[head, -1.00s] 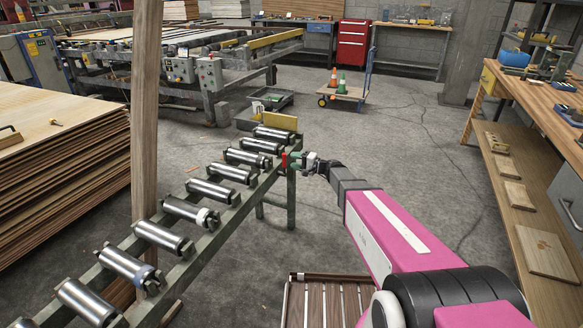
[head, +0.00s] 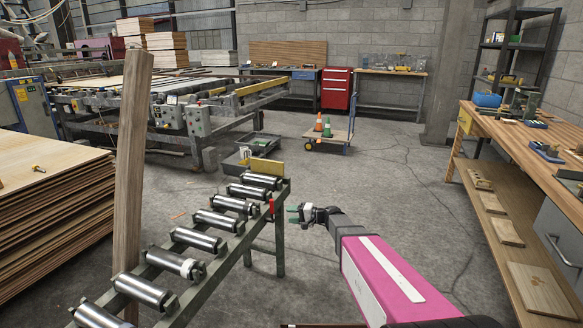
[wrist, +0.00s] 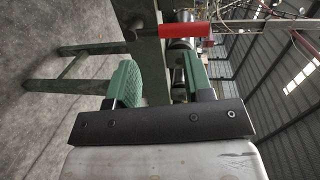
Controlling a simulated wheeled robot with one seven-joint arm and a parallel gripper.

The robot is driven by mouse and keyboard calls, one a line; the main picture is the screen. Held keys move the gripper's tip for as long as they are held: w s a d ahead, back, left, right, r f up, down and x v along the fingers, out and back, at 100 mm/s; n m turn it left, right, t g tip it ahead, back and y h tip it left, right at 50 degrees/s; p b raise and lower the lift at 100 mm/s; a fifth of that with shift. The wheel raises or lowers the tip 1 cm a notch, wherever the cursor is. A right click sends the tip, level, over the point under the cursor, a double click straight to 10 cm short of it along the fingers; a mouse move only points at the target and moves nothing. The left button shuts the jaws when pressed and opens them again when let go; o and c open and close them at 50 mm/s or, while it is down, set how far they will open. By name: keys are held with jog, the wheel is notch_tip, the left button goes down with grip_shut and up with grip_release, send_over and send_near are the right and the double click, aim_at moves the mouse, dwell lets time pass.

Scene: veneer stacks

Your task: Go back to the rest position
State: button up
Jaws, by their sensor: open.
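My gripper (head: 296,214) is at the end of my pink arm, in the middle of the head view. It is just right of the far end of the green roller conveyor (head: 216,262), apart from it. In the wrist view my gripper's two green fingers (wrist: 160,78) stand apart with nothing held between them. A red handle (wrist: 185,31) on the conveyor's end lies beyond the fingertips in the wrist view. The same red handle shows small in the head view (head: 271,206).
A wooden post (head: 131,170) stands left of the rollers. A veneer stack (head: 50,215) is at far left. A wooden workbench (head: 530,130) runs along the right. A cart with cones (head: 332,138) stands further back. The concrete floor between conveyor and workbench is clear.

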jog(key=s+d+f+n+g+h, duration=0.1)
jog(key=s+d+f+g+h, duration=0.2)
jog(key=s, duration=0.4)
jog(key=s+d+f+n+g+h, duration=0.1)
jog(key=s+d+f+h, duration=0.1)
jog(key=s+d+h, duration=0.3)
jog(key=s+d+n+h, duration=0.1)
jog(key=s+d+h, duration=0.6)
jog(key=s+d, duration=0.5)
jog(key=shift+d+g, duration=0.4)
